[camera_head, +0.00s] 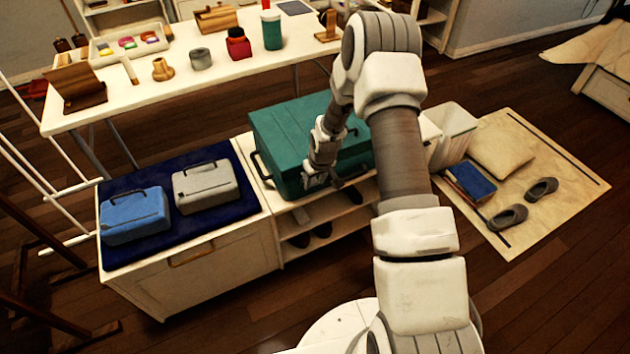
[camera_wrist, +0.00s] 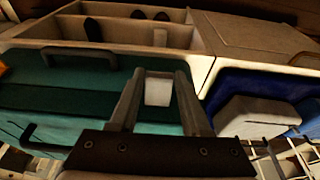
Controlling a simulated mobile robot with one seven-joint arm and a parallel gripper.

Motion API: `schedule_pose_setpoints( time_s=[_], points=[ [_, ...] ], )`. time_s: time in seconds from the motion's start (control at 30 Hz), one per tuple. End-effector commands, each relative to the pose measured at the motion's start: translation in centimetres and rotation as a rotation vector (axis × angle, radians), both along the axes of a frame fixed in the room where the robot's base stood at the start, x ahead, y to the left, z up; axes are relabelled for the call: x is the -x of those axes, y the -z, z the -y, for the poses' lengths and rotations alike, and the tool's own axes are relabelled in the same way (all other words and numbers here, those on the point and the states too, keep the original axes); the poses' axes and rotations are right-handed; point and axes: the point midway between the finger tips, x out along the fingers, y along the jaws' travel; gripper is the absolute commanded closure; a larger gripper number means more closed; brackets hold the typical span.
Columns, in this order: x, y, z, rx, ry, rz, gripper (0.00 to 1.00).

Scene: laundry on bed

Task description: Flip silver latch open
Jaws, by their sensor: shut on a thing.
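A large teal case (camera_head: 290,125) with a dark handle stands on the low shelf unit. My gripper (camera_head: 316,182) is at the case's front face, low and right of the handle. In the wrist view, the two fingers (camera_wrist: 161,80) lie either side of a pale silver-grey block, the silver latch (camera_wrist: 158,92), and are shut on it. The teal case (camera_wrist: 65,95) lies behind the fingers there. In the head view, my gripper and wrist hide the latch, so its angle cannot be told.
The open shelf (camera_head: 340,207) below the case holds dark shoes. A blue case (camera_head: 135,215) and a grey case (camera_head: 207,187) sit on a navy cushion at the left. A long white table (camera_head: 200,85) with small objects stands behind. A white bin (camera_head: 455,128) stands to the right.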

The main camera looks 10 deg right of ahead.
Motion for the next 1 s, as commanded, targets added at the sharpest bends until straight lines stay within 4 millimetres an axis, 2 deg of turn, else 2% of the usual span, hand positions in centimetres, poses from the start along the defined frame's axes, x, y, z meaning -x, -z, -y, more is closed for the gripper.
schedule_pose_setpoints(
  time_s=[0.3,0.8,0.83,0.93,1.0],
  points=[
    [-0.25,-0.51,-0.08,0.021,-0.001,-0.086,1.0],
    [-0.23,-0.51,-0.08,0.024,-0.001,-0.1,1.0],
    [-0.23,-0.51,-0.08,0.024,-0.001,-0.1,0.48],
    [-0.22,-0.52,-0.07,0.024,-0.001,-0.1,0.3],
    [-0.21,-0.52,-0.06,0.024,-0.001,-0.1,0.3]
  ],
)
